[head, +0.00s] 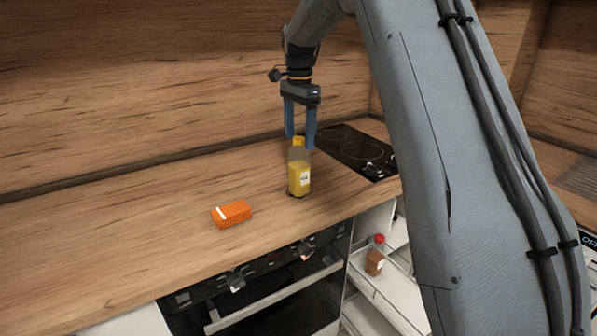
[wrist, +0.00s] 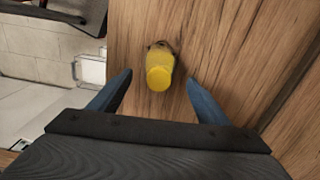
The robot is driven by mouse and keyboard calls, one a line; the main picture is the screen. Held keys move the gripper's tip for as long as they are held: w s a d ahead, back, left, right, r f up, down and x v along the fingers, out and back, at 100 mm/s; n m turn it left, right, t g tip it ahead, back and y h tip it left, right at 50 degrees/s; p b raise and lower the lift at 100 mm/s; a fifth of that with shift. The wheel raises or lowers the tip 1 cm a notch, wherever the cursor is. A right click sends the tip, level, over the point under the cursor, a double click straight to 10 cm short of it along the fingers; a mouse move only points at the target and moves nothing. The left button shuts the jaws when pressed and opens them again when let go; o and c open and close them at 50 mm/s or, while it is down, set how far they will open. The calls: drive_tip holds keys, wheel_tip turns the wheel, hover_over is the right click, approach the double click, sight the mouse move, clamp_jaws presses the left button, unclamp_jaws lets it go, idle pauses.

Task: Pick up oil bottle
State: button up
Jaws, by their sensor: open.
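The oil bottle (head: 299,175) stands upright on the wooden counter, with yellow oil, a yellow cap and a small pale label. My gripper (head: 301,142) is open above it, its two blue fingers pointing down around the height of the cap. In the wrist view the bottle (wrist: 160,72) shows from above, its yellow cap between the lines of the two spread fingers and slightly ahead of the tips (wrist: 160,77). The fingers do not touch the bottle in the wrist view.
An orange box (head: 232,214) lies on the counter left of the bottle. A black cooktop (head: 352,152) is behind it to the right. Below the counter edge are an oven (head: 270,290) and an open drawer holding a red-capped bottle (head: 375,258). The left counter is clear.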

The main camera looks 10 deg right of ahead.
sight(299, 154)
drive_tip(key=shift+s+f+p, duration=0.1)
drive_tip(key=shift+f+p, duration=1.35)
drive_tip(key=shift+f, duration=2)
clamp_jaws()
